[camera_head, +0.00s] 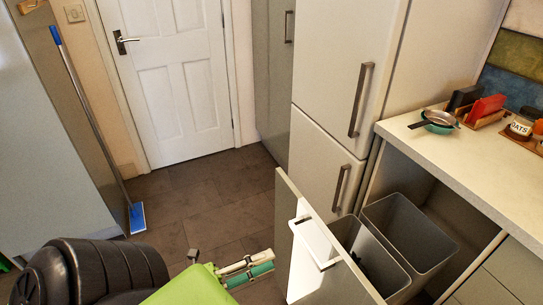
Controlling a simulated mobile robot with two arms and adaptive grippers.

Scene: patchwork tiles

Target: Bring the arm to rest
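My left arm comes in along the bottom left, with a black rounded link and a green link. My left gripper (247,269) lies at the end of the green link, low in the picture, with pale and teal parts lying close together. Whether its fingers are open or shut is not clear. It is left of the pulled-out drawer front, and I see nothing held in it. My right gripper is not in view.
A counter (425,143) with a pan (440,118) is at right. A blue mop (137,217) leans at left. Floor (205,200) before the white door (180,85) is clear.

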